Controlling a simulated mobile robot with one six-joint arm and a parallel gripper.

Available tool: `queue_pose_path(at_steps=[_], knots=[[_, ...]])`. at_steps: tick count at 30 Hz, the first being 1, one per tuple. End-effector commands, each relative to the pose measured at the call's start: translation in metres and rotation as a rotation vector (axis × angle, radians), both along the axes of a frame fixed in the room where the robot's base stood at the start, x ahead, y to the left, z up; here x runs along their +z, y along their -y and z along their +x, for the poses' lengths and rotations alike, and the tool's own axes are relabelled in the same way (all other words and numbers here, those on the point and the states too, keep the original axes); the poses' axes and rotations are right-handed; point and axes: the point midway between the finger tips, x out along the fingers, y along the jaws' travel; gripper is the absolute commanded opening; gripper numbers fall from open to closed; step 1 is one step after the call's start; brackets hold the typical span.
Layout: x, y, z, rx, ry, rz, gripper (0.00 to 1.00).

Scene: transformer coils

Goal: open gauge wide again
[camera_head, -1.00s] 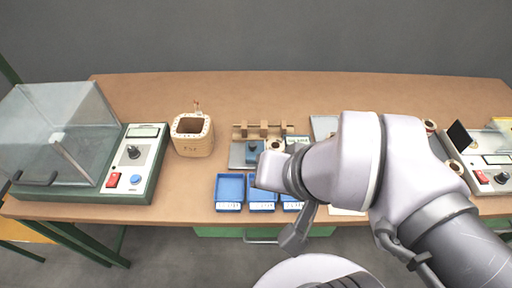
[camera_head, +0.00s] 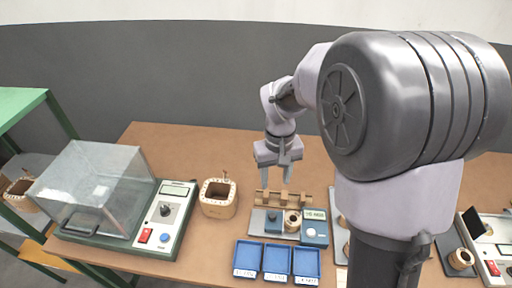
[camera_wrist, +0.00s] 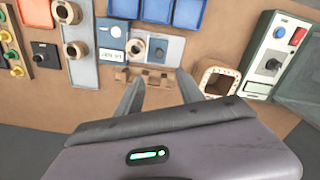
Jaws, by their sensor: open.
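The gauge stands on the bench, with a grey plate (camera_head: 258,224), a blue block with a dark knob (camera_head: 273,222) and a blue box with a small display (camera_head: 315,230). A copper-coloured coil (camera_head: 293,221) sits between block and box; I cannot tell whether either touches it. The wrist view also shows the coil (camera_wrist: 136,47), the knobbed block (camera_wrist: 158,50) and the display box (camera_wrist: 110,38). My gripper (camera_head: 277,182) is open and empty, pointing down above the wooden rack behind the gauge. Its spread fingers also show in the wrist view (camera_wrist: 161,82).
The wooden rack (camera_head: 283,198) has upright notched posts. Blue trays (camera_head: 277,263) lie in front of the gauge. A square wooden coil former (camera_head: 218,198) stands left, beside a tester with a clear cover (camera_head: 95,185). Bench between former and rack is bare.

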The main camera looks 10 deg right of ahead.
Motion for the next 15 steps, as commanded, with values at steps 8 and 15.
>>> queue_pose_path(at_steps=[8, 15], knots=[[-0.071, 0.000, 0.000, 0.005, -0.010, -0.002, 0.45], [-0.141, 0.000, 0.000, 0.003, -0.009, -0.002, 0.45]])
